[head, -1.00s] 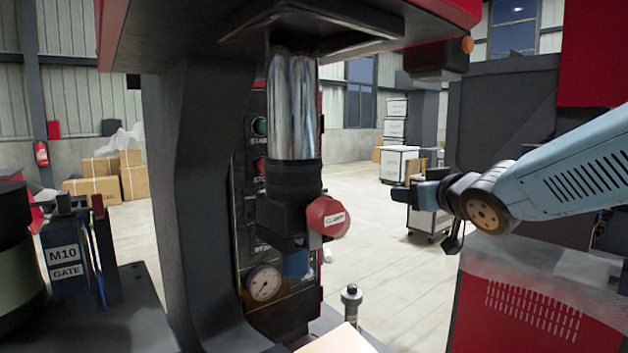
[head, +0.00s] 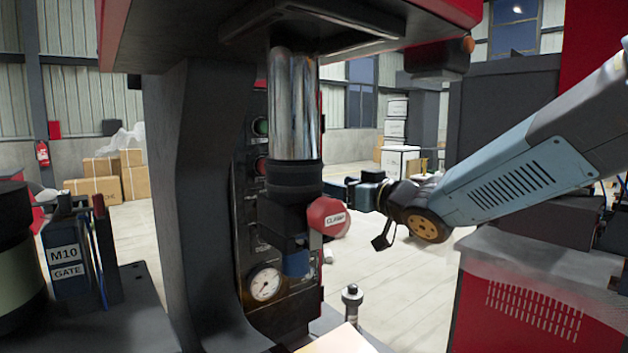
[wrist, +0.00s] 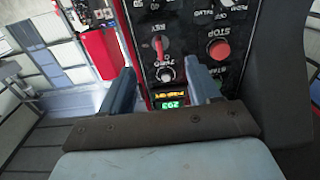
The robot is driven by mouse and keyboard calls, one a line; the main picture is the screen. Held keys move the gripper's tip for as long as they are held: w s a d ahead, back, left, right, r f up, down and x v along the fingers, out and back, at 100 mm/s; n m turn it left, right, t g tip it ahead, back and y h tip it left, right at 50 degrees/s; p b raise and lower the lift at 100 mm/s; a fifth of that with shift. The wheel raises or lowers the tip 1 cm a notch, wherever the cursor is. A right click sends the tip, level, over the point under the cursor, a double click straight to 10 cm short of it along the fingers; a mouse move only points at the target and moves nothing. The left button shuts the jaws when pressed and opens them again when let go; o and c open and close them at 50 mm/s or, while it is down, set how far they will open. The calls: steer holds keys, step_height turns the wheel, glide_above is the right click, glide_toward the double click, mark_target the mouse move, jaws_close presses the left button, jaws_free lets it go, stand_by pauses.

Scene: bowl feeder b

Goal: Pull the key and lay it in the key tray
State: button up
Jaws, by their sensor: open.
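My gripper (head: 350,189) is at the end of the blue-grey arm in the head view, right of the press column and pointing left. In the wrist view my gripper (wrist: 161,72) is open, one finger on each side of a dark control panel (wrist: 187,54). A round key switch (wrist: 165,73) with a pale rim shows between the fingers. A thin red piece (wrist: 160,43) stands above it beside lettering like "KEY"; I cannot tell whether it is the key or its tag. Nothing is held. I cannot make out the key tray.
A red STOP button (wrist: 219,49) is right of the switch, and a lit display (wrist: 171,100) is below it. A gauge (head: 265,284) is lower left.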

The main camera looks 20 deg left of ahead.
steer(key=shift+x, duration=4.1)
steer(key=shift+c, duration=0.3)
jaws_close()
steer(key=shift+d, duration=0.1)
steer(key=shift+v, duration=2.9)
